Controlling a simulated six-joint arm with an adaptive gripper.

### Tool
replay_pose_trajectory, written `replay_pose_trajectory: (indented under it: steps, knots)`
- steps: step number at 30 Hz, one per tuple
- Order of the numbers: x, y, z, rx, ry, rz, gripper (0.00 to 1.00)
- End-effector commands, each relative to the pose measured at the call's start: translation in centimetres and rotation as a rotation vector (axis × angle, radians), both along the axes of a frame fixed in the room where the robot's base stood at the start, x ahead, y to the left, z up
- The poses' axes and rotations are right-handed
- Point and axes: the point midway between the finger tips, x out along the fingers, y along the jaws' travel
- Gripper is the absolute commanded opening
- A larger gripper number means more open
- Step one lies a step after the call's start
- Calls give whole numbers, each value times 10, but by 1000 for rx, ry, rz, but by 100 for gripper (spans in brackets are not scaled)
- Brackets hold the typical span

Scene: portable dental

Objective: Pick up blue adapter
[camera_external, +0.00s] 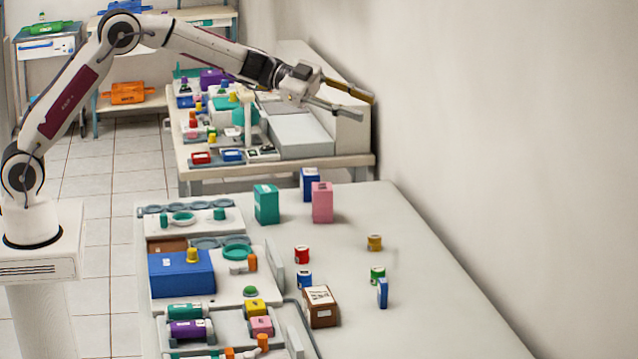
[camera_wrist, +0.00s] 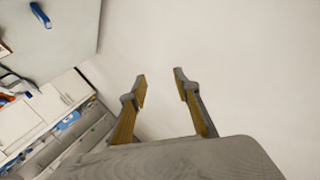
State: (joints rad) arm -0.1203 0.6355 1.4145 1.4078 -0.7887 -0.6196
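A small upright blue piece (camera_external: 382,293), which looks like the blue adapter, stands on the near table (camera_external: 420,320) at the right, beside a green-and-white jar. A blue piece, seemingly the same one, shows at the top left of the wrist view (camera_wrist: 40,15). My gripper (camera_external: 368,108) is high in the air near the wall, well above and behind the blue piece. In the wrist view my gripper's fingers (camera_wrist: 160,76) are apart with nothing between them. I cannot read the blue piece's label.
A brown box (camera_external: 320,307), a red jar (camera_external: 302,254), a blue jar (camera_external: 304,280) and a yellow jar (camera_external: 375,243) stand nearby. Green, pink and blue boxes stand farther back. Crowded trays fill the table's left side. Its right side is clear, with the wall (camera_external: 500,150) beyond.

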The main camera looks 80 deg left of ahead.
Motion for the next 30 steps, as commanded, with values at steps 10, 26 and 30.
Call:
replay_pose_trajectory:
  steps: [10, 26, 30]
  knots:
    - [-10, -29, -88, -4, 97, -258, 31]
    - [-78, -41, -231, -19, 347, -642, 31]
    - [-102, -38, -264, -24, 425, -730, 31]
